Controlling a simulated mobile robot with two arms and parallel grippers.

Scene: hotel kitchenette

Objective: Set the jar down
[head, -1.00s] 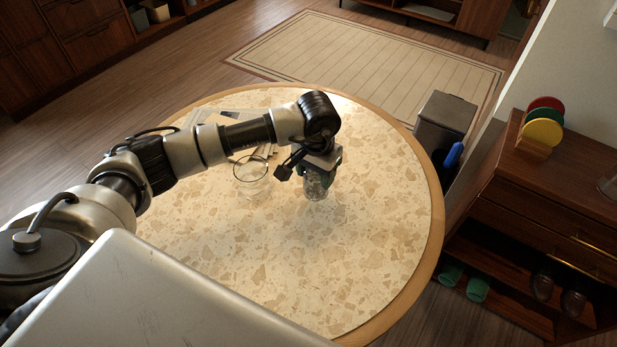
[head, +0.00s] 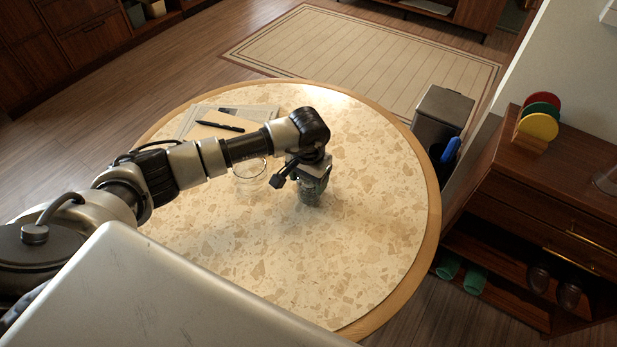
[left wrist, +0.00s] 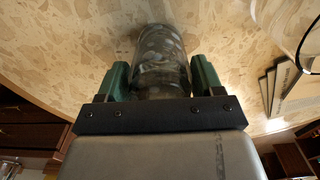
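A clear glass jar (head: 311,192) is upright at the middle of the round speckled table (head: 350,240). Its base is at or very close to the tabletop; I cannot tell whether it touches. My left gripper (head: 314,170) points down over the jar from above. In the left wrist view the jar (left wrist: 161,62) sits between the two green fingers of the gripper (left wrist: 161,80), with no clear gap on either side, so it looks shut on the jar. The jar's top is hidden by the gripper. My right gripper is not in view.
A clear glass vessel (head: 249,178) stands just left of the jar, partly behind my arm. Papers (head: 200,122) with a black pen (head: 220,126) lie at the table's back left. The right and front of the tabletop are clear. A grey bin (head: 441,112) stands beyond the table's right edge.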

